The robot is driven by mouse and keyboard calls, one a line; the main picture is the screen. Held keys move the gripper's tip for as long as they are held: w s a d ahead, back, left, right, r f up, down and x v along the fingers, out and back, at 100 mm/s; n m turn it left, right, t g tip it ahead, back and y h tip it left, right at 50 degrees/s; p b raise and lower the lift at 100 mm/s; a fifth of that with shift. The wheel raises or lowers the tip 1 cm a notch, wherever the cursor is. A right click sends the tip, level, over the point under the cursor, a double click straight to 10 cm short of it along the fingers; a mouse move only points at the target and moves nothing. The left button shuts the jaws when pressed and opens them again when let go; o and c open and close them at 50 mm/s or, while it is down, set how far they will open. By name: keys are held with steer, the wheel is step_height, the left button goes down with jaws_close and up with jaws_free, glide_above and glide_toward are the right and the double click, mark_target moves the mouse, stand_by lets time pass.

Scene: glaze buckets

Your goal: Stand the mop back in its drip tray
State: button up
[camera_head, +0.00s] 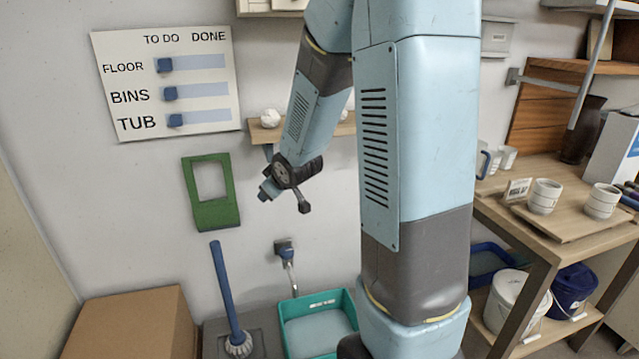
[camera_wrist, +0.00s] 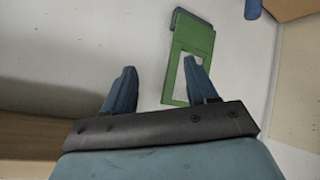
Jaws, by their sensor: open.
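The mop (camera_head: 224,292) has a blue handle and a pale, stringy head. It stands low at the centre left, its handle leaning slightly left and its head down on a dark grey square (camera_head: 256,343) that looks like the drip tray. I cannot tell how the head sits within the tray's edges. In the wrist view a blue stub at the top right looks like the end of the mop handle (camera_wrist: 253,9). My gripper (camera_head: 283,198) is above and right of the mop, near the wall. In the wrist view its fingers (camera_wrist: 163,77) are apart with nothing between them.
A teal tub (camera_head: 350,312) stands right of the mop under a tap (camera_head: 285,250). A cardboard box (camera_head: 135,325) is at left. A green panel (camera_head: 228,214) hangs on the wall. A wooden shelf (camera_head: 262,134) is above my gripper; a workbench (camera_head: 535,210) stands right.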

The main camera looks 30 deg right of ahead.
steer(key=s+r+m+g, duration=0.1)
steer(key=s+r, duration=0.4)
steer(key=s, duration=0.5)
steer(key=s+r+m+g, duration=0.2)
steer(key=s+r, duration=0.3)
steer(key=s, duration=0.4)
steer(key=s+a+r+m+g, duration=0.1)
steer(key=s+r, duration=0.4)
steer(key=s, duration=0.5)
steer(key=shift+s+r+m+h, duration=0.3)
steer(key=shift+r+m, duration=0.1)
steer(key=shift+m, duration=0.5)
